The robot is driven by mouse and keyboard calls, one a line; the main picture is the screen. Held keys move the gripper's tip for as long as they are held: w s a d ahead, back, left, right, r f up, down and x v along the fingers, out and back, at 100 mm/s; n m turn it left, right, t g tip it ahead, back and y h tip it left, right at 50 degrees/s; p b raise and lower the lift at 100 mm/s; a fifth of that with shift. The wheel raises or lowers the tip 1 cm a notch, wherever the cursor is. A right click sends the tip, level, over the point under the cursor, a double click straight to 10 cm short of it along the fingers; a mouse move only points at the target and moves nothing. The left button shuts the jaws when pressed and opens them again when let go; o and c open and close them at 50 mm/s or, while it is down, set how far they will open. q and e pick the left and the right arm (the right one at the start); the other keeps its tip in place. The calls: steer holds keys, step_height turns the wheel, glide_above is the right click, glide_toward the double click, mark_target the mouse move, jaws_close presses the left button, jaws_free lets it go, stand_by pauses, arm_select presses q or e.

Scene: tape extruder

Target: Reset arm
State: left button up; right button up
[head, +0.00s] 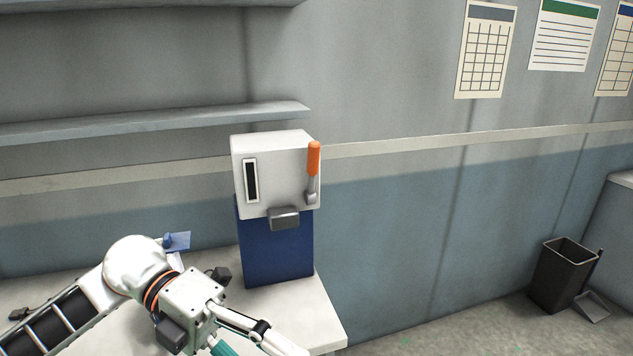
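The tape extruder (276,175) is a white box with a dark vertical slot on its front. It stands on a blue base on the table. Its orange-handled lever (313,160) is on the right side and points upright. A grey outlet (285,218) sticks out low on the front, with no tape visible in it. My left gripper (240,346) is at the bottom edge, in front of and below the extruder, apart from it. Its fingertips are cut off by the frame, so its opening is hidden. A teal part shows between its links. My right gripper is out of view.
The pale table (318,318) ends just right of the extruder. A small blue item (177,241) shows behind my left arm. A shelf (150,122) is on the wall at left. A dark bin (563,275) stands on the floor at right.

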arm_select(q)
steer(key=w+d+r+n+t+h, duration=0.2)
steer(key=w+n+t+h, duration=0.75)
steer(key=n+t, duration=0.2)
steer(key=w+a+f+n+t+y, duration=0.3)
steer(key=a+f+n+t+y, duration=0.25)
steer(key=f+n, duration=0.3)
steer(key=w+a+f+n+t+y, duration=0.3)
steer(key=a+f+n+t+y, duration=0.1)
steer(key=f+n+t+y, duration=0.4)
steer(key=s+a+f+n+g+y, duration=0.2)
steer(key=s+f, duration=0.3)
steer(key=f, duration=0.4)
steer(key=s+a+f+n+g+y, duration=0.2)
steer(key=s+a+f+n+g, duration=0.1)
steer(key=f, duration=0.6)
steer(key=s+a+f+n+g+y, duration=0.2)
steer(key=s+a+f+n, duration=0.1)
steer(key=s+f, duration=0.4)
step_height(320, 180, down, 2)
steer(key=shift+f+n+g+y, duration=0.15)
steer(key=shift+n+g+y, duration=0.15)
steer(key=shift+n+g, duration=0.1)
